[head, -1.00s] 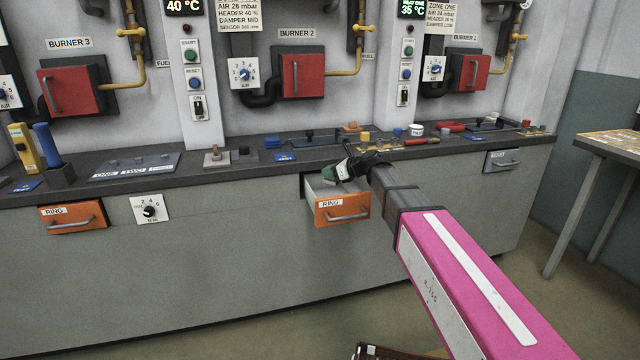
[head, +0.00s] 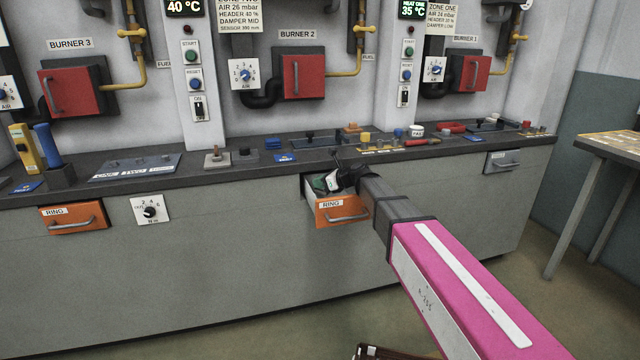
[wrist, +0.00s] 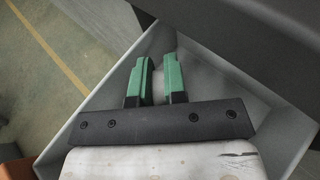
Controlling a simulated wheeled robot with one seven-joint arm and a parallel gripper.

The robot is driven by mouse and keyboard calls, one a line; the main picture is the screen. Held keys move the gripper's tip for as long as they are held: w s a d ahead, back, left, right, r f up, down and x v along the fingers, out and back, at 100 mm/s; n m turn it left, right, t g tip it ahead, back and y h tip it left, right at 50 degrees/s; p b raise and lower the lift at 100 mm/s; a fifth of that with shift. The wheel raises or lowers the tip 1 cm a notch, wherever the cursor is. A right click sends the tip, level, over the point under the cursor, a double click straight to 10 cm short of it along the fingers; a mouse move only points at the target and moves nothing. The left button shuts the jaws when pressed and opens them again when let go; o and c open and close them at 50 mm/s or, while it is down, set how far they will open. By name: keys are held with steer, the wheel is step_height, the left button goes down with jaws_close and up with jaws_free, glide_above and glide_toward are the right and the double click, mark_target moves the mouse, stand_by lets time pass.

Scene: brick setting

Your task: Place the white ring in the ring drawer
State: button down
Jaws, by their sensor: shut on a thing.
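The open orange drawer labelled RING (head: 342,211) juts from the counter front at the centre of the head view. In the wrist view its pale grey wall (wrist: 235,80) surrounds my fingers. My gripper (head: 321,184) points down into this drawer. Its green fingers (wrist: 158,78) stand a small gap apart, shut on a pale thing. Only a pale sliver, which I take as the white ring (wrist: 159,88), shows between them. The fingers and the drawer front hide the ring in the head view. I cannot tell whether it touches the drawer floor.
Another orange drawer labelled RING (head: 73,217) is closed at the left. A grey drawer (head: 503,160) is closed at the right. The dark counter top (head: 240,166) above holds several controls and small objects. A side table (head: 612,146) stands at the far right.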

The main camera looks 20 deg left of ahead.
steer(key=shift+f, duration=0.6)
steer(key=c, duration=1.2)
jaws_free()
steer(key=shift+o, duration=0.2)
steer(key=shift+r, duration=0.2)
steer(key=v, duration=1.2)
steer(key=shift+r, duration=0.45)
